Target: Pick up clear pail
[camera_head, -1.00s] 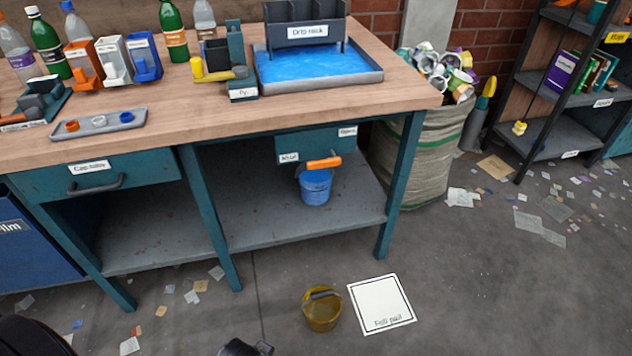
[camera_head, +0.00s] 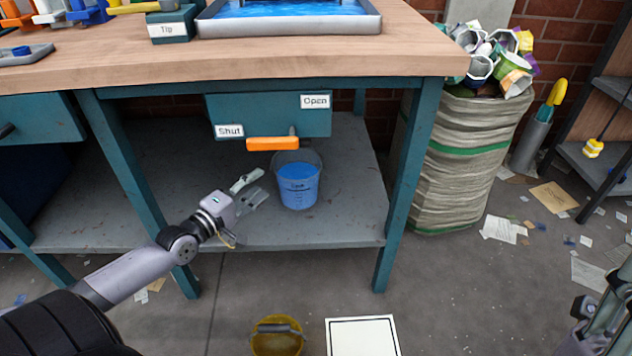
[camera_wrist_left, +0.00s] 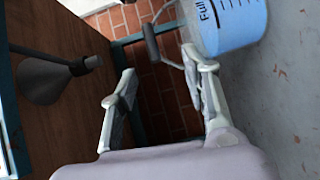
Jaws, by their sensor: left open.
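The clear pail (camera_head: 298,185) holds blue liquid and stands upright on the grey lower shelf (camera_head: 330,232) under the bench, below an orange lever (camera_head: 272,144). My left gripper (camera_head: 256,190) is open and empty just left of the pail, a small gap apart. In the left wrist view the pail (camera_wrist_left: 235,25), with a "Full" mark, is at the upper right, beyond the fingers (camera_wrist_left: 160,68). A wire handle with a grey grip (camera_wrist_left: 153,45) reaches out from it. My right gripper (camera_head: 600,325) is partly in view at the lower right edge; its jaws are unclear.
The lever is by the "Shut" label on a teal box (camera_head: 270,112). Bench legs (camera_head: 408,185) flank the shelf. A yellow bucket (camera_head: 277,338) stands on the floor beside a white square (camera_head: 362,338). A full sack (camera_head: 465,150) is right of the bench. A dark cone (camera_wrist_left: 45,80) shows in the wrist view.

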